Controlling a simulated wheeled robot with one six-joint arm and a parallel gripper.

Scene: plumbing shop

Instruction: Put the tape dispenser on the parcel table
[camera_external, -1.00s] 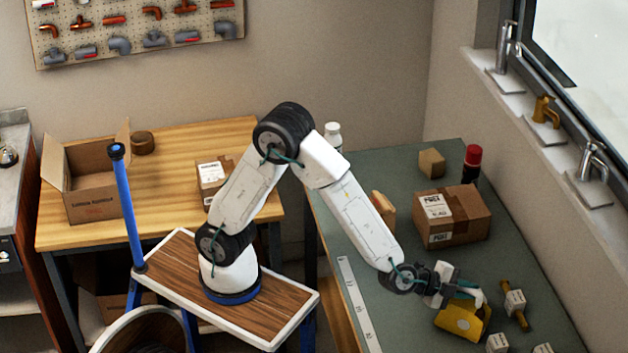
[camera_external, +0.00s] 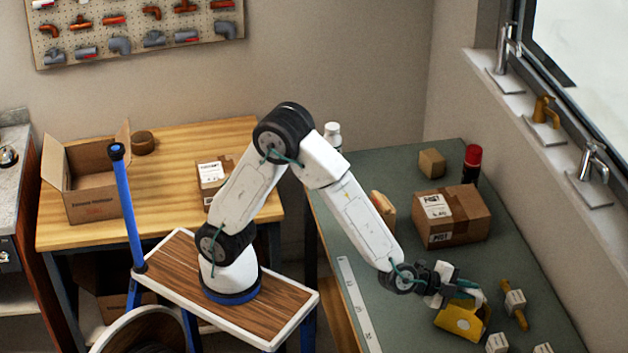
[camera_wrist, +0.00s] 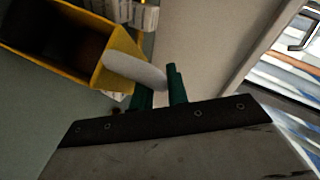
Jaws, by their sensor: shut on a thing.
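The tape dispenser (camera_external: 460,320), a yellow body with a white grip, is at the front of the green-topped table (camera_external: 400,325). My gripper (camera_external: 464,289) is at its upper edge, shut on it. In the wrist view, the green fingers of my gripper (camera_wrist: 160,86) are at the white grip of the tape dispenser (camera_wrist: 85,42), whose yellow body extends to the left. I cannot tell whether it touches the tabletop. A wooden table (camera_external: 180,150) stands at the back left. No label shows which table is the parcel table.
An open carton (camera_external: 92,190), a brown tape roll (camera_external: 143,142) and a small parcel (camera_external: 211,180) are on the wooden table. A larger parcel (camera_external: 452,217), a red-capped can (camera_external: 471,165) and a brass fitting (camera_external: 513,303) are on the green-topped table. The wooden table's front middle is bare.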

